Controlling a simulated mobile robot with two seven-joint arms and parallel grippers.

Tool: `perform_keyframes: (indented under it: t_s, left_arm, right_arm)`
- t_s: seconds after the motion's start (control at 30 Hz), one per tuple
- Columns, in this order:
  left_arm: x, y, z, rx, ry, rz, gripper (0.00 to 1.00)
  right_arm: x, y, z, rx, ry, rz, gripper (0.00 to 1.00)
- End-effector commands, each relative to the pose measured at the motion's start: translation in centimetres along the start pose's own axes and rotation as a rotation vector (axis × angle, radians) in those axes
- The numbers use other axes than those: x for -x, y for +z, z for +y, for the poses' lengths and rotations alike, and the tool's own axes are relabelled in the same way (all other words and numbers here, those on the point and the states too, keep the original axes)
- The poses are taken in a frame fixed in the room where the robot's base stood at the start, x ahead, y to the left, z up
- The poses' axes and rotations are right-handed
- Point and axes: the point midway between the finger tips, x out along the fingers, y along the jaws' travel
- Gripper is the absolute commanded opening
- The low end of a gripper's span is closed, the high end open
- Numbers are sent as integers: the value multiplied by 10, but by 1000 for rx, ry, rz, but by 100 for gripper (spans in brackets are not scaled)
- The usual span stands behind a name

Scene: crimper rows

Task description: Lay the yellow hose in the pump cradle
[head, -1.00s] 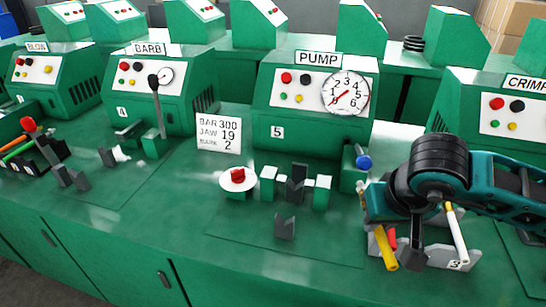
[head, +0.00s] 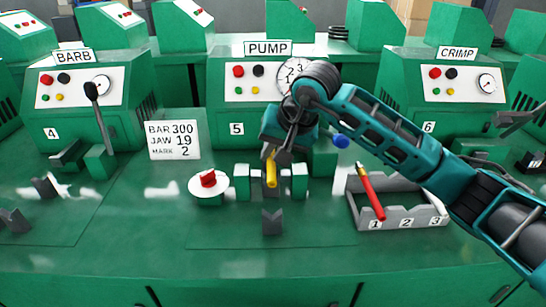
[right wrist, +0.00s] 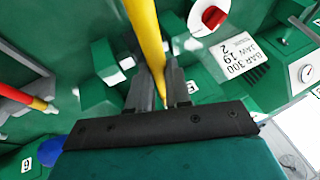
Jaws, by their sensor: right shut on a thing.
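The yellow hose (head: 270,168) hangs nearly upright from my right gripper (head: 283,150), which is shut on it. It also runs up between the fingers in the right wrist view (right wrist: 146,30). The pump cradle has a green block on each side (head: 242,182) and grey holders between and in front, including a grey V-block (head: 272,222). The hose's lower end appears in front of the middle of the cradle; I cannot tell whether it touches. The cradle's middle is partly hidden behind the hose. My left gripper is not in view.
The PUMP machine (head: 225,112) stands behind, its gauge partly hidden by my arm. A grey rack (head: 392,222) with a red hose (head: 370,190) is at right. A sign (head: 172,140) stands at left.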

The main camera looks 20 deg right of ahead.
Motion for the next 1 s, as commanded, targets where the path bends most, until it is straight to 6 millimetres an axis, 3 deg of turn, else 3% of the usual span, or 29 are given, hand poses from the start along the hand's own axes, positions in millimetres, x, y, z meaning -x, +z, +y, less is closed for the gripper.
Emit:
perform_keyframes:
  t_s: [0.73,1.0]
  left_arm:
    - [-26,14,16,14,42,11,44]
    - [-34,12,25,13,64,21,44]
  right_arm:
    - [-74,29,29,-3,-1,5,0]
    - [-89,35,35,-3,-2,4,0]
